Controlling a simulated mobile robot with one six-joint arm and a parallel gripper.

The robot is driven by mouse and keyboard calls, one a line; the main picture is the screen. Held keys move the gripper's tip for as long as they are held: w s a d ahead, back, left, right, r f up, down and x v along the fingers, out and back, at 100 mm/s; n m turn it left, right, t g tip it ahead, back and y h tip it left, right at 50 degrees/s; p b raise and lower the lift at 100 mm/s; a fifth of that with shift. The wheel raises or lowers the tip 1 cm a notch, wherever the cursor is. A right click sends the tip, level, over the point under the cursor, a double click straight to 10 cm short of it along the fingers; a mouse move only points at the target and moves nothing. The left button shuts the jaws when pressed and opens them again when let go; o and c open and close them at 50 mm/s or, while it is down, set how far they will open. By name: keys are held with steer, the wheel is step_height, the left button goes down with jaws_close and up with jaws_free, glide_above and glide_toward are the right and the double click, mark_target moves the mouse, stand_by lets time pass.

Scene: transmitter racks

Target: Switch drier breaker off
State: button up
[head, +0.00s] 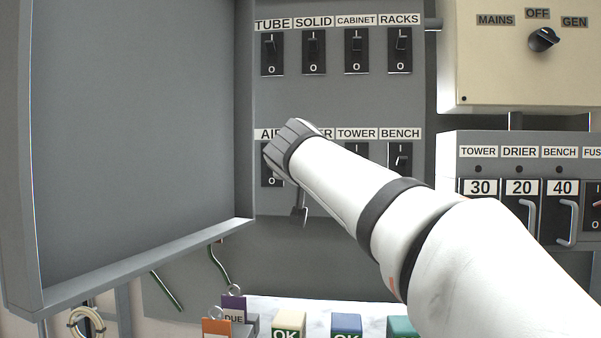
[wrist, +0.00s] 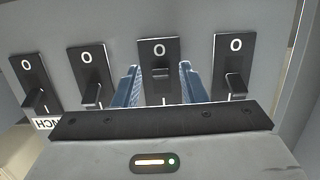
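My gripper (head: 290,148) is at the lower row of breakers in the head view and hides the drier breaker there; only the end of its label shows. In the wrist view, which is upside down, my gripper's blue fingers (wrist: 158,68) are apart, one on each side of the drier breaker (wrist: 158,54). Its lever (wrist: 160,73) sits between them, nearer the O than the neighbouring levers, with the I mark clear below it. I cannot tell whether a finger touches the lever.
The air breaker (wrist: 235,50) is just right of the fingers in the wrist view; the tower breaker (wrist: 88,62) is left of them. An open cabinet door (head: 140,120) stands left of the panel. A separate drier fuse (head: 522,190) marked 20 is at the right.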

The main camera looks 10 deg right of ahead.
steer(key=v, duration=0.7)
steer(key=shift+s+a+p, duration=0.15)
steer(key=shift+s+p, duration=0.2)
steer(key=shift+s, duration=0.05)
steer(key=s+d+f+n+g+y+p, duration=0.1)
steer(key=s+f+g+p, duration=0.4)
steer(key=s+p, duration=0.5)
steer(key=s+d+f+n+g+y+p, duration=0.2)
steer(key=s+f+g+p, duration=0.4)
steer(key=p, duration=1.8)
steer(key=s+g+y, duration=0.1)
steer(key=s, duration=0.3)
steer(key=shift+s+f+n+y, duration=0.2)
steer(key=shift+s+n+y, duration=0.1)
steer(key=shift+s+y, duration=0.1)
